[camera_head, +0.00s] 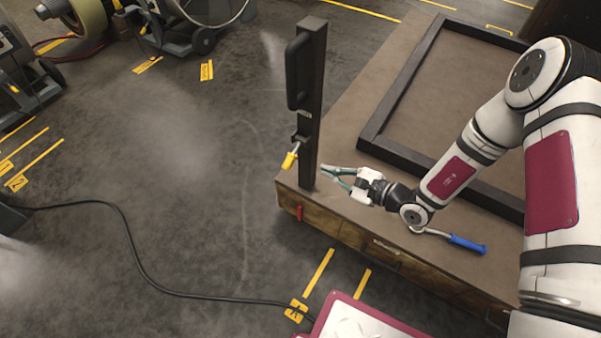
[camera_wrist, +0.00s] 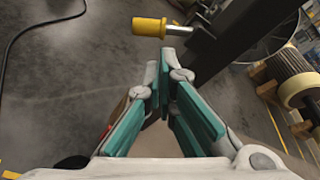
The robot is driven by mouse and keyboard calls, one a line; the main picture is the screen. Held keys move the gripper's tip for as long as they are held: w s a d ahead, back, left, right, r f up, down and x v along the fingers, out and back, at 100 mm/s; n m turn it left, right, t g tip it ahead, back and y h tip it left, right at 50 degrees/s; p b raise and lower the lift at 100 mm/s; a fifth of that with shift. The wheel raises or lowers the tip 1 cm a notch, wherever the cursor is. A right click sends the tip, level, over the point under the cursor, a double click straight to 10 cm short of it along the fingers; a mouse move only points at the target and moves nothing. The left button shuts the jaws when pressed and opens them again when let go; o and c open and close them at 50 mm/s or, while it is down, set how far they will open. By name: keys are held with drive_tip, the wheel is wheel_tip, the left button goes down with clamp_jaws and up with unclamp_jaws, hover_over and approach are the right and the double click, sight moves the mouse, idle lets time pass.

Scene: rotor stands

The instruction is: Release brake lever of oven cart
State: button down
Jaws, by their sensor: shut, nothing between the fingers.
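The oven cart (camera_head: 350,218) is a low brown platform with a dark upright post (camera_head: 312,110) at its near-left corner. A lever with a yellow grip (camera_head: 290,160) juts from the post's left side, below a black handle (camera_head: 296,72). The yellow grip also shows in the wrist view (camera_wrist: 149,27), beyond the fingertips. A small red lever (camera_head: 299,213) shows low on the cart's side. I cannot tell for certain which is the brake lever. My gripper (camera_head: 327,173), also in the wrist view (camera_wrist: 161,62), is shut and empty, right of the post, apart from the yellow grip.
A black rectangular frame (camera_head: 373,133) lies on the cart top. A blue-handled tool (camera_head: 467,243) lies near its front edge. A black cable (camera_head: 135,250) crosses the floor at left. Open floor lies left of the cart.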

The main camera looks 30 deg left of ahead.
sight(294, 154)
wheel_tip(294, 154, down, 6)
drive_tip(key=m+t, duration=0.1)
drive_tip(key=shift+s+m+h+b, duration=0.25)
drive_tip(key=shift+m+h+b, duration=0.05)
drive_tip(key=shift+m+b, duration=0.1)
drive_tip(key=b+x, duration=0.3)
drive_tip(key=x, duration=0.7)
drive_tip(key=shift+s+r, duration=0.45)
drive_tip(key=shift+r, duration=0.4)
drive_tip(key=shift+s+r, duration=0.45)
drive_tip(key=shift+r, duration=0.4)
